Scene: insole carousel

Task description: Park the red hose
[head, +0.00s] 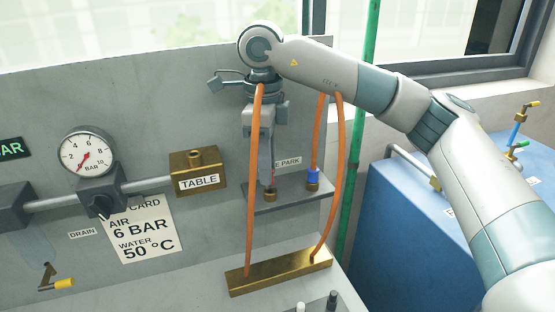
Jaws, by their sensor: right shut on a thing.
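My right gripper (268,172) points down over the small grey park shelf (292,196) on the panel. It is shut on the end of a hose, mostly hidden between its fingers, with a thin reddish strip showing. A brass fitting (270,195) shows just below the fingertips at the shelf; I cannot tell whether the hose end is seated in it. An orange-red hose (253,180) rises from the left of the brass manifold (280,272) to the gripper's wrist, where its top is hidden. My left gripper is not in view.
A second orange hose (340,165) rises from the manifold's right end behind my arm; a blue-collared end (313,176) stands at the shelf's right. Left are a brass TABLE block (198,172), a gauge (87,155) and a yellow-handled drain valve (57,283). A green pipe (360,130) stands right.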

